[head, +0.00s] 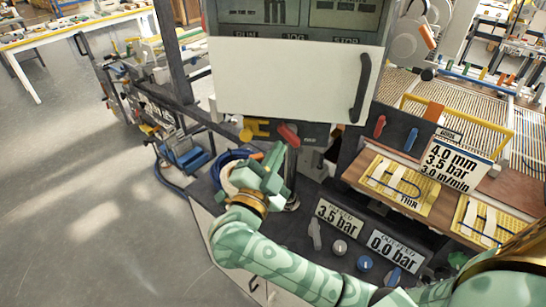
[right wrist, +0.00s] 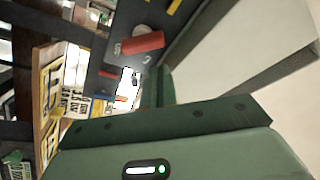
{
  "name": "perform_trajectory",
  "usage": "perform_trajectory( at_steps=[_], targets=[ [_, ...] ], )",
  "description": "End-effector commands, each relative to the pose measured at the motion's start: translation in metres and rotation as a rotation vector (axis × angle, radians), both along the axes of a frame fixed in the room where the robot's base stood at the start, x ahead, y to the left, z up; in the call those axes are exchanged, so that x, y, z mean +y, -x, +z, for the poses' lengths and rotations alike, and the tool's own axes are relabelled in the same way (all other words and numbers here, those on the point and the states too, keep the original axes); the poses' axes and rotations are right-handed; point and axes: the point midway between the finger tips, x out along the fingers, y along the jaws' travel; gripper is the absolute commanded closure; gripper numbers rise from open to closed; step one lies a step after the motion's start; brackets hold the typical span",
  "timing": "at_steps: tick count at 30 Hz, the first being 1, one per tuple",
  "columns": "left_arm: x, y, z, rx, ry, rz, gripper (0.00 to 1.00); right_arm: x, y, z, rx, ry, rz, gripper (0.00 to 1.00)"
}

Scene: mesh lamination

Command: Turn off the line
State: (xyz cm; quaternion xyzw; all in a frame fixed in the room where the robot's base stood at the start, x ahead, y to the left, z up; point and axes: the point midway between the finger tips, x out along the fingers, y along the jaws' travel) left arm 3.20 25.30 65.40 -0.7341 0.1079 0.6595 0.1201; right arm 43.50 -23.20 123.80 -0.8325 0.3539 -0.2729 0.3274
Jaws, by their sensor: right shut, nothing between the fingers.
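The line's control panel (head: 294,12) has a screen and the labels RUN, JOG and STOP along its lower edge. A white cover (head: 285,80) with a dark upright handle (head: 361,88) hangs below those labels, and whatever lies behind it is hidden. Under the cover is a dark strip with a red lever (head: 288,135) and a yellow handle (head: 255,131). The red lever also shows in the right wrist view (right wrist: 138,43). My right gripper (head: 275,162) is shut and empty, just below the red lever; I cannot tell if they touch. My left gripper is out of view.
A slanted console (head: 330,255) with knobs reads 3.5 bar and 0.0 bar. A card (head: 455,160) reads 4.0 mm, 3.5 bar, 3.0 m/min. Sample boards (head: 400,180) lie at the right. A blue hose (head: 222,165) is left of my gripper. Open floor lies left.

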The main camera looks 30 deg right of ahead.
Motion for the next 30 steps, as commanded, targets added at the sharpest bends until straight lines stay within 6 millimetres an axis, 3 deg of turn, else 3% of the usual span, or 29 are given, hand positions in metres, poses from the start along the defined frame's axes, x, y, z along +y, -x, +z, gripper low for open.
perform_trajectory(
  at_steps=[6,12,30],
  targets=[
    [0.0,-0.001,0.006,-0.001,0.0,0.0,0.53,-0.03,-0.023,0.011,-0.003,0.005,-0.002,1.0],
    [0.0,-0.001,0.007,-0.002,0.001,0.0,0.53,-0.044,-0.034,0.013,-0.001,0.0,-0.001,1.0],
    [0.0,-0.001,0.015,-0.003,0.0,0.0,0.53,-0.045,-0.036,0.015,0.018,0.022,-0.001,1.0]
  ],
)
